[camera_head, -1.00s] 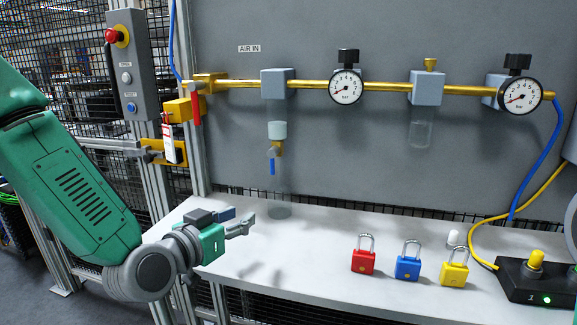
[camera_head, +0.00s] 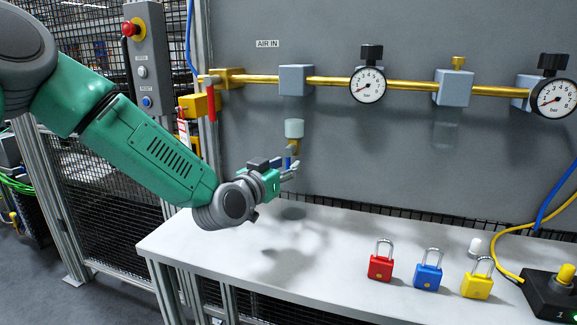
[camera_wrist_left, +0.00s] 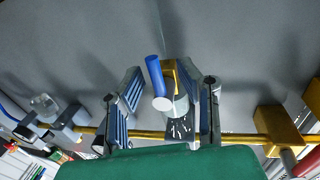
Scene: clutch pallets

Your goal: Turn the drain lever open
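The drain lever is a short blue handle (camera_wrist_left: 156,76) on a brass valve (camera_head: 294,147) below the pale filter bowl (camera_head: 294,129). In the head view, my left gripper (camera_head: 291,172) is just under that valve and mostly covers the lever. In the left wrist view, the gripper (camera_wrist_left: 168,100) has its two fingers well apart, one on each side of the lever and bowl. Gaps show between the lever and both fingers. The lever hangs roughly downward, along the wall. My right gripper is not in view.
A brass pipe (camera_head: 330,82) with gauges runs along the grey wall above. Red (camera_head: 380,266), blue (camera_head: 428,274) and yellow (camera_head: 478,284) padlocks stand on the white bench (camera_head: 200,245). A red-handled valve with a tag (camera_head: 183,127) is at left. The bench's left part is clear.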

